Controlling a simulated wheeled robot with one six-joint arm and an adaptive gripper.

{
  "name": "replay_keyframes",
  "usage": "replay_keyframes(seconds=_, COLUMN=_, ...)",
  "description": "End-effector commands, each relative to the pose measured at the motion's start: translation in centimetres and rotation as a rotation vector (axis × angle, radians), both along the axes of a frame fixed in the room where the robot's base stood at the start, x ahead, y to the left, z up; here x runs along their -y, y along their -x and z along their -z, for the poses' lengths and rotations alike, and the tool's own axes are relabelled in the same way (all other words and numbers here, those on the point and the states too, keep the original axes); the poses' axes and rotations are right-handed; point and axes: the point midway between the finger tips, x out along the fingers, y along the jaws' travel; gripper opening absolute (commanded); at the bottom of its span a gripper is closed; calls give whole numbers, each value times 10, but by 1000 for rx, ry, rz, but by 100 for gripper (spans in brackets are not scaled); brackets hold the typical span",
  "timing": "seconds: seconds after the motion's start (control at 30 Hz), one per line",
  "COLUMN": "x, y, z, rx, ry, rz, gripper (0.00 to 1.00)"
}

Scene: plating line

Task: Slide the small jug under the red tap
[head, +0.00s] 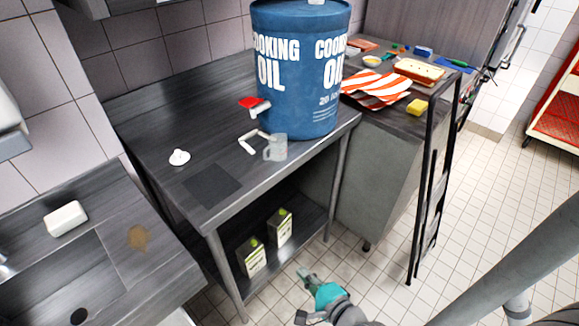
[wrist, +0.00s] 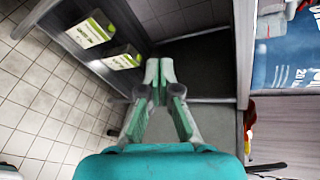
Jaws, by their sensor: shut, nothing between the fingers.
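The small jug (head: 275,148), grey and translucent, stands upright near the front edge of the dark steel table (head: 150,125). The red tap (head: 249,102) sticks out from the left side of a blue cooking oil drum (head: 297,85), above the tabletop. The jug is in front of the drum, to the right of the tap and not under it. My gripper (head: 303,271) is low over the floor in front of the table, well below the jug. In the wrist view my gripper (wrist: 159,68) is shut and empty. The jug does not show there.
A white bent piece (head: 250,144) lies beside the jug. A small white item (head: 180,157) and a dark square (head: 212,186) are further left. Cartons (head: 252,258) stand on the lower shelf. A grey cabinet (head: 372,175) and black rail (head: 432,170) stand right.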

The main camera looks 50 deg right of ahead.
Motion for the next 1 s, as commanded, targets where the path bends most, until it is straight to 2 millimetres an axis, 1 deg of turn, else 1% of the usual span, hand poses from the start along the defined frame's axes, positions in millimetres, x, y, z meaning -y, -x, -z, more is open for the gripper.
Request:
replay_keyframes(seconds=0.03, x=17, y=-15, z=-7, rx=41, ry=-97, rz=33, gripper=0)
replay_keyframes(seconds=0.1, x=34, y=-33, z=-15, rx=94, ry=-245, rz=61, gripper=0)
replay_keyframes(seconds=0.17, x=50, y=-46, z=-25, rx=140, ry=-368, rz=80, gripper=0)
replay_keyframes(seconds=0.3, x=92, y=-72, z=-54, rx=242, ry=-643, rz=98, gripper=0)
replay_keyframes(seconds=0.4, x=121, y=-84, z=-80, rx=306, ry=-821, rz=89, gripper=0)
replay_keyframes(seconds=0.53, x=153, y=-90, z=-111, rx=362, ry=-1005, rz=63, gripper=0)
replay_keyframes(seconds=0.6, x=164, y=-91, z=-124, rx=378, ry=-1076, rz=47, gripper=0)
replay_keyframes(seconds=0.7, x=175, y=-90, z=-136, rx=390, ry=-1140, rz=31, gripper=0)
replay_keyframes(seconds=0.87, x=179, y=-94, z=-142, rx=394, ry=-1175, rz=21, gripper=0)
replay_keyframes(seconds=1.0, x=178, y=-110, z=-142, rx=393, ry=-1172, rz=19, gripper=0)
